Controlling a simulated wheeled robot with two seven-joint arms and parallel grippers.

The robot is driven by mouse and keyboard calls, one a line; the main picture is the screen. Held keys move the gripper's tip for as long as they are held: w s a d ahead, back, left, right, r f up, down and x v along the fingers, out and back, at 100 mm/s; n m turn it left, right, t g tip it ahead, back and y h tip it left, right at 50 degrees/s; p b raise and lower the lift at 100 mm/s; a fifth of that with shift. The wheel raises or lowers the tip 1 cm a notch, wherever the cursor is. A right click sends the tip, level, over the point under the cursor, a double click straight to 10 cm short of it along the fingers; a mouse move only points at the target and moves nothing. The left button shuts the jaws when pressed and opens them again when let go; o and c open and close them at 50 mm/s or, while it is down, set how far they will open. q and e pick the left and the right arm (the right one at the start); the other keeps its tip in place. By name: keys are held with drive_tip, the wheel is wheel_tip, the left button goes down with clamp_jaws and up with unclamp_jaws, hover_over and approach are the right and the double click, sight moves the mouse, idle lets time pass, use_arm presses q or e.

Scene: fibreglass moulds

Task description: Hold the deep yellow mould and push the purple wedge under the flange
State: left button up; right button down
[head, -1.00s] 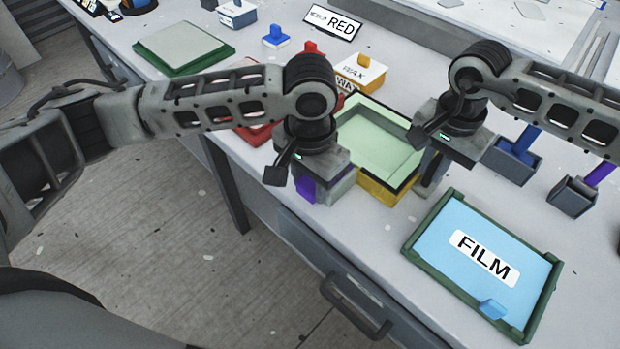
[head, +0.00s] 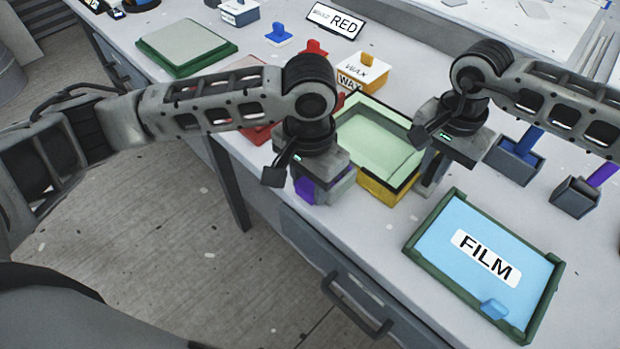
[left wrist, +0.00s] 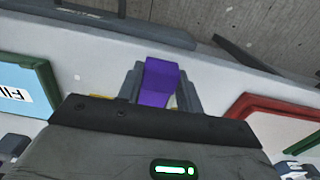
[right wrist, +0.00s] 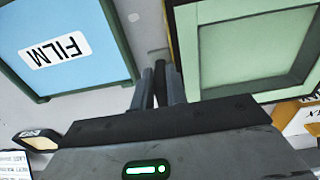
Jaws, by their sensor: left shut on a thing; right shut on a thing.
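The deep yellow mould (head: 381,190) stands near the front edge of the table, with a pale green inside and a dark rim. It also shows in the right wrist view (right wrist: 243,45). My right gripper (head: 428,190) is shut on its right side wall. The purple wedge (head: 306,189) is at the left end of the mould, and it shows between the fingers in the left wrist view (left wrist: 160,83). My left gripper (head: 322,195) is shut on the wedge, low over the table. The wedge's tip and the flange there are hidden by the gripper.
A blue FILM tray (head: 470,280) with a green frame lies to the right of the mould. Blue and purple-handled tools (head: 575,197) stand at the right.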

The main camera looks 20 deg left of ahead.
use_arm(q)
drive_tip(key=shift+w+d+f, duration=0.1)
drive_tip(key=shift+w+f, duration=0.1)
drive_tip(key=shift+w, duration=0.15)
idle(1.1)
drive_tip(key=o, duration=1.1)
drive_tip(key=shift+c, duration=0.2)
drive_tip(key=shift+r, duration=0.1)
wheel_tip(320, 180, up, 12)
drive_tip(key=shift+w, duration=0.1)
